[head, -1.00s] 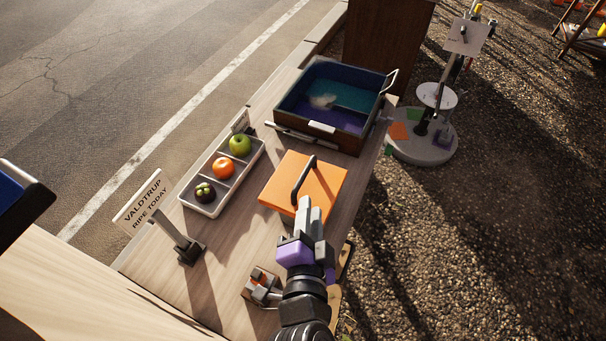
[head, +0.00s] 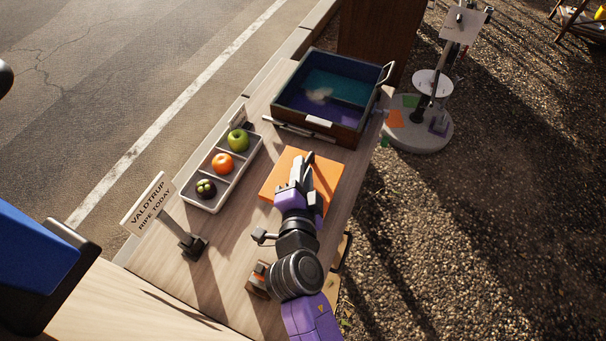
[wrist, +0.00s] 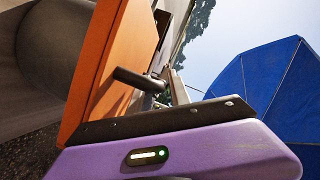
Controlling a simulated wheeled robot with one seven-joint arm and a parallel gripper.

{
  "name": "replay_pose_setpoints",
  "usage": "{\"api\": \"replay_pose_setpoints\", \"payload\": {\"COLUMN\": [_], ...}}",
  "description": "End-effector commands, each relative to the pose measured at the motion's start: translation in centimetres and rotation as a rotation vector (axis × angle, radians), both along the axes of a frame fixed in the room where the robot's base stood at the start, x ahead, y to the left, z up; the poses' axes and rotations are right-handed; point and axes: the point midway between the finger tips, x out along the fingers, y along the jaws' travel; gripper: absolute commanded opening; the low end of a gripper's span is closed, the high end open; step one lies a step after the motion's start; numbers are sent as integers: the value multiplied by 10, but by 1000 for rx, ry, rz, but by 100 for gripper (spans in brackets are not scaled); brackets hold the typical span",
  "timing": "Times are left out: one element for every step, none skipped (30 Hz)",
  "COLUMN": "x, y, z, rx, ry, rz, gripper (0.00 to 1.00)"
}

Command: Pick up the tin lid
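The orange square tin lid (head: 325,180) lies on the wooden counter, with a dark bar handle (head: 310,157) on top. In the head view my gripper (head: 301,171) is over the lid at the handle, and my arm covers the lid's near part. In the wrist view the lid (wrist: 97,65) stands at the left, its dark handle (wrist: 138,79) jutting out close to the gripper. The fingers are mostly hidden, so I cannot tell whether they are open or touch the handle.
A grey tray (head: 213,202) with green, orange and dark fruit sits left of the lid. An open blue-lined box (head: 318,128) stands behind it. A sign (head: 149,204) stands at the front left. A small device (head: 258,279) is beside my arm. Gravel lies beyond the counter's right edge.

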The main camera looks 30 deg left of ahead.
Motion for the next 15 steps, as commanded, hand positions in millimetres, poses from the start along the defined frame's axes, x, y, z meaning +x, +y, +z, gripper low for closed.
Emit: {"api": "replay_pose_setpoints", "payload": {"x": [2, 2, 2, 2, 2, 2, 2, 2, 2, 2, 2, 2, 2, 2, 2], "y": [1, 1, 1, 1, 1, 1, 1, 1, 1, 1, 1, 1, 1, 1, 1], "z": [0, -1, -1, -1, -1, -1, -1, -1, -1, -1, -1, -1, -1, -1, -1], "rx": [0, -1, 0, 0, 0, 0, 0, 0, 0, 0, 0, 0, 0, 0, 0], "ry": [0, 0, 1, 1, 1, 1, 1, 1, 1, 1, 1, 1, 1, 1, 1], "rz": [0, 1, 1, 1, 1, 1, 1, 1, 1, 1, 1, 1, 1, 1, 1], "gripper": [23, 23, 23, 23, 23, 23, 23, 23, 17, 12, 6, 0, 0, 0, 0]}}
